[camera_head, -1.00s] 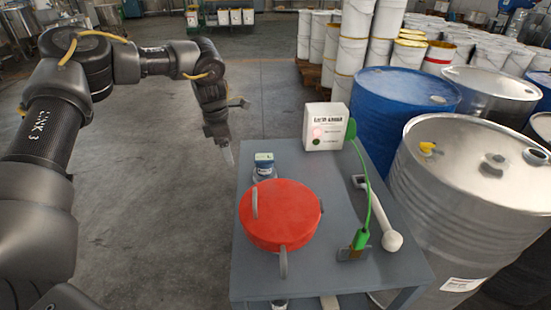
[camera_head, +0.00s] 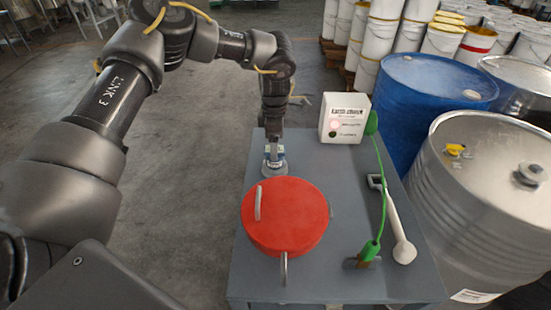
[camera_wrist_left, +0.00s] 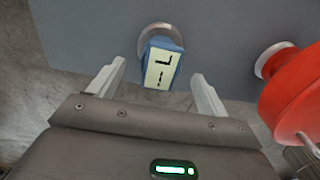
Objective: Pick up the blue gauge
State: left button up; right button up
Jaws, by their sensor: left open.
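The blue gauge (camera_head: 275,166) stands near the far left corner of the grey table, just beyond the red round lid. In the left wrist view the gauge (camera_wrist_left: 162,68) shows a pale display with dark marks and stands in front of a pale round base. My left gripper (camera_head: 273,154) points down at the gauge from above. In the left wrist view the left gripper (camera_wrist_left: 159,72) is open, with one finger on each side of the gauge. Gaps show between the fingers and the gauge. My right gripper is not in view.
Blue (camera_head: 432,95) and silver (camera_head: 480,200) drums stand right of the table.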

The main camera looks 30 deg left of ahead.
pick_arm(q)
jog(key=shift+s+a, duration=0.1)
jog(key=shift+f, duration=0.15)
notch_tip(320, 180, down, 4)
jog(key=shift+f+p, duration=0.25)
jog(key=shift+p, duration=0.4)
jog(key=shift+f, duration=0.2)
jog(key=c, duration=1.3)
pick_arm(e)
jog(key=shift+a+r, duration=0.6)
pick_arm(q)
jog(key=shift+r, duration=0.1)
